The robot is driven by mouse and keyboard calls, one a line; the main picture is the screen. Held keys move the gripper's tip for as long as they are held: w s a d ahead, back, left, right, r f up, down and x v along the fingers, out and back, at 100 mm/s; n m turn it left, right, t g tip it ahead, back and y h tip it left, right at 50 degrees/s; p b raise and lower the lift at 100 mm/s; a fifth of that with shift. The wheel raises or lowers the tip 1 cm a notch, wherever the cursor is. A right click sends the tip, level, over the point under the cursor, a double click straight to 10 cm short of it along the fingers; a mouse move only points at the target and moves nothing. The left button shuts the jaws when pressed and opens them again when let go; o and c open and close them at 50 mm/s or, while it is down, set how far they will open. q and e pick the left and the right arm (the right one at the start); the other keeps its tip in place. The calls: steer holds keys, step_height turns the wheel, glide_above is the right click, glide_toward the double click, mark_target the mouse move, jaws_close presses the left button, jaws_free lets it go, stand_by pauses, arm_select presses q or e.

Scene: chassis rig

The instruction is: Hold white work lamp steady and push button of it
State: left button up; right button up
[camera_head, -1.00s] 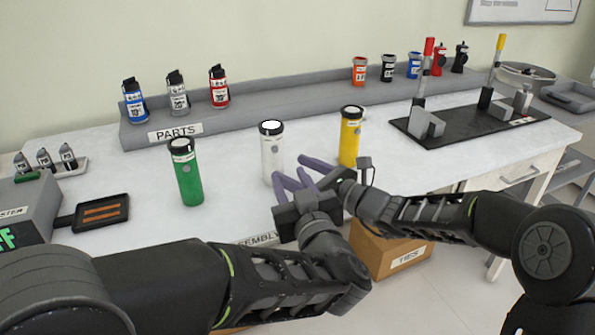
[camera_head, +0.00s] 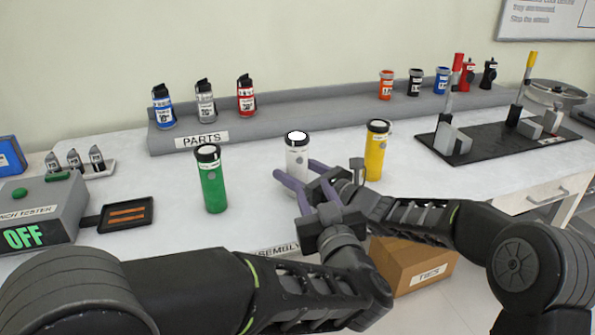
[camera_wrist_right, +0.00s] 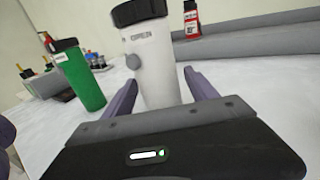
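The white work lamp (camera_head: 297,158) stands upright on the bench, with a black top ring and a round grey button on its side. In the right wrist view the lamp (camera_wrist_right: 155,75) appears between the fingers of my right gripper (camera_wrist_right: 160,88), with its button (camera_wrist_right: 133,62) facing left. These fingers are apart; I cannot tell whether they touch it. In the head view my right gripper (camera_head: 308,178) is at the lamp's lower right. My left gripper (camera_head: 304,190) is just in front, fingers apart and empty. The two grippers overlap there, partly hiding the lamp's base.
A green lamp (camera_head: 212,185) stands to the left and a yellow lamp (camera_head: 376,152) to the right. A tester (camera_head: 45,212) reading OFF and a small tray (camera_head: 126,213) are at the left. A grey parts shelf (camera_head: 320,108) runs along the back. A TIES box (camera_head: 410,262) is below.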

jaws_close()
arm_select(q)
jaws_close()
stand_by(0.7)
stand_by(0.3)
steer(key=shift+a, duration=0.1)
stand_by(1.0)
